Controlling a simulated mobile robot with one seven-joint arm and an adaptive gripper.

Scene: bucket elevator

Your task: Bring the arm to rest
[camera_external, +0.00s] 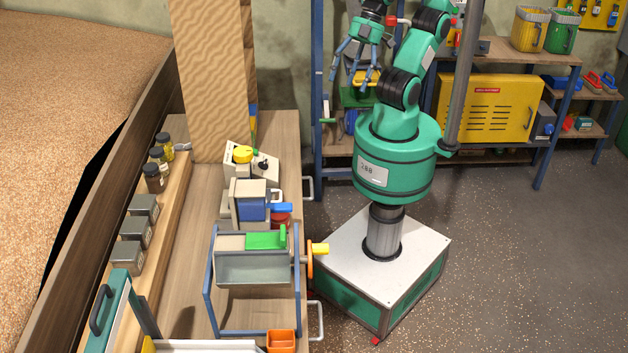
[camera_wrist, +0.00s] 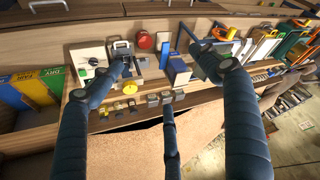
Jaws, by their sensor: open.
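My green arm stands on its white-topped base beside the bench and is raised, with its upper part near the top edge of the external view. My gripper (camera_external: 357,62) hangs at the top middle of that view, in front of the blue shelf rack. Its blue-grey fingers point down and left. In the wrist view the three dark fingers of my gripper (camera_wrist: 168,82) are spread wide apart. Nothing is between them, and the bench and its jars lie beyond. The gripper is open and empty, apart from the bench things.
The wooden bench (camera_external: 180,290) carries a blue-framed machine (camera_external: 252,265), a yellow-knobbed box (camera_external: 250,165) and several jars. A tall wooden column (camera_external: 212,80) rises behind. A grain bin (camera_external: 60,80) is at left. A yellow cabinet (camera_external: 487,108) stands at right. The right floor is clear.

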